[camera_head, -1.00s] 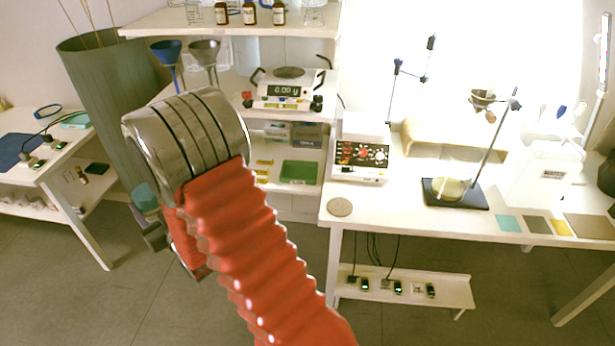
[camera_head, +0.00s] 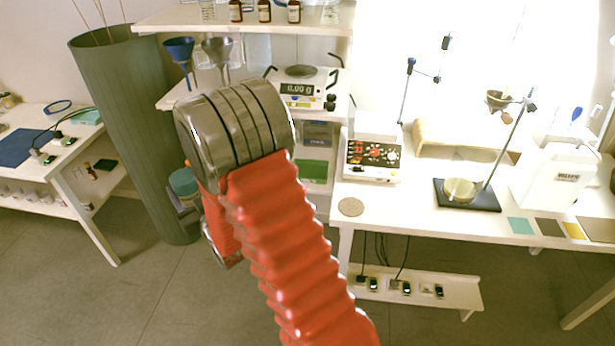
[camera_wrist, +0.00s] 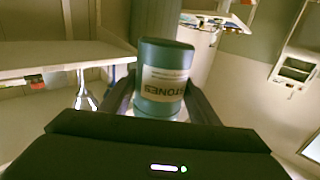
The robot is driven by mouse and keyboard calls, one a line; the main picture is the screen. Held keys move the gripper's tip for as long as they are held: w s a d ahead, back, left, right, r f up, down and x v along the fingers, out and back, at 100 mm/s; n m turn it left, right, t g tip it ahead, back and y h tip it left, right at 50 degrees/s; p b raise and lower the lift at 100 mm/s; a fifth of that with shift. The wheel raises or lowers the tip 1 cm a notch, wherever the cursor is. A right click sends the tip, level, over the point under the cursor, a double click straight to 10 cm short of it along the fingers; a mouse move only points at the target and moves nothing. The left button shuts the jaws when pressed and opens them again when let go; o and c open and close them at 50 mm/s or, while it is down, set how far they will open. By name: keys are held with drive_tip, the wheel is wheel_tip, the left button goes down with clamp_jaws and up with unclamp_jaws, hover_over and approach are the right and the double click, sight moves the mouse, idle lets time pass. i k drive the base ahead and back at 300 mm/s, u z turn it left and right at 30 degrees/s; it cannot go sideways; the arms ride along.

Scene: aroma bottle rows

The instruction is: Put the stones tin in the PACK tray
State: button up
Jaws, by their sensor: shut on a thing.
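The stones tin (camera_wrist: 165,78) is teal with a pale label reading STONES, upside down in the wrist view. It sits between the two dark fingers of my gripper (camera_wrist: 158,98), which are shut on it. In the head view the tin (camera_head: 183,182) shows partly at the left of my red-sleeved arm. My gripper (camera_head: 190,205) is mostly hidden there behind the arm. The tin is held in the air, in front of the tall grey-green bin. I cannot make out a PACK tray in either view.
A tall grey-green bin (camera_head: 130,110) with thin sticks stands behind the tin. A white bench (camera_head: 400,210) at right holds a control box (camera_head: 372,158), a stand (camera_head: 468,195) and a white jug (camera_head: 552,178). A white table (camera_head: 70,160) stands at left.

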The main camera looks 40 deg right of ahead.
sight(310, 173)
drive_tip(key=z, duration=0.05)
drive_tip(key=i, duration=1)
drive_tip(key=u, duration=0.05)
